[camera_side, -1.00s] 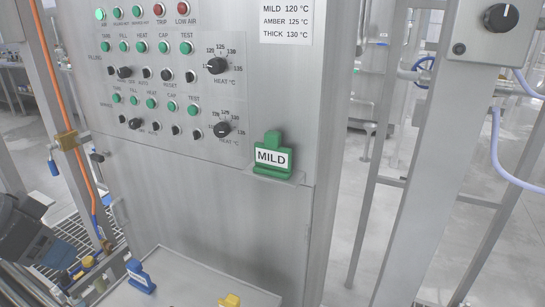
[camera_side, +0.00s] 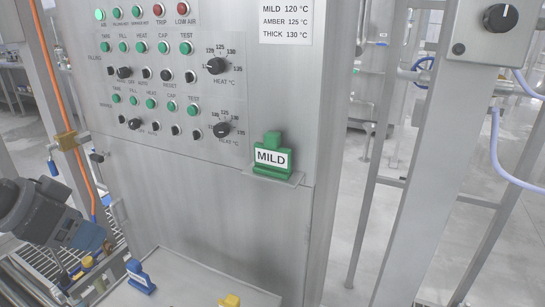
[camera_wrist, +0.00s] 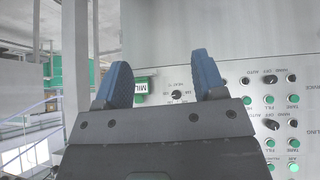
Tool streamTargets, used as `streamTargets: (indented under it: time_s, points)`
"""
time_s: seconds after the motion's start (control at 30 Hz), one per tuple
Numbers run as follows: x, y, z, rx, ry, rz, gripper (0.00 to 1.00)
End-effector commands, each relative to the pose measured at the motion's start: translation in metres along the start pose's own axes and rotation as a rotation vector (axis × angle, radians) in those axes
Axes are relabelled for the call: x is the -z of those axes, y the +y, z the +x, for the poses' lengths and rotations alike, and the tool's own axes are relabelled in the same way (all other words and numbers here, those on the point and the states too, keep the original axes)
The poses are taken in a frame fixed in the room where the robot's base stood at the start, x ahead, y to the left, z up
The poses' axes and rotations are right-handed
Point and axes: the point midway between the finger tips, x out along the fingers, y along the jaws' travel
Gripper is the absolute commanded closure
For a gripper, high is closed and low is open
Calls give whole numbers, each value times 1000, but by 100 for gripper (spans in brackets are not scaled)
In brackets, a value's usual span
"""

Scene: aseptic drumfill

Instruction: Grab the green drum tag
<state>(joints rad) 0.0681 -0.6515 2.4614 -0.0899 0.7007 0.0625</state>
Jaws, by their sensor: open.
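The green drum tag (camera_side: 272,158), with a white label reading MILD, stands upright on a small metal ledge on the front of the steel cabinet. In the wrist view the tag (camera_wrist: 141,87) appears upside down, between my two blue fingers and nearer the left one. My gripper (camera_wrist: 162,78) is open with nothing held between its fingers. In the side view my gripper (camera_side: 92,238) is at the lower left, well apart from the tag and lower than it. One finger partly overlaps the tag's edge region in the wrist view.
A blue tag (camera_side: 140,277) and a yellow tag (camera_side: 230,300) are on the steel tray (camera_side: 185,285) below. The cabinet's control panel (camera_side: 155,75), with buttons and knobs, is above and left of the green tag. An orange hose (camera_side: 65,90) runs down the left.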

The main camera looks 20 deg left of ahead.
Motion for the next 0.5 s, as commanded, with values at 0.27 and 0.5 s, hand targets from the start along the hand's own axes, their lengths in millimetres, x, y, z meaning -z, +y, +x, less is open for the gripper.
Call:
streamTargets:
  time_s: [0.27,0.5]
  points:
    - [119,76,36,-167,412,65,36]
    - [184,124,66,-93,731,31,36]
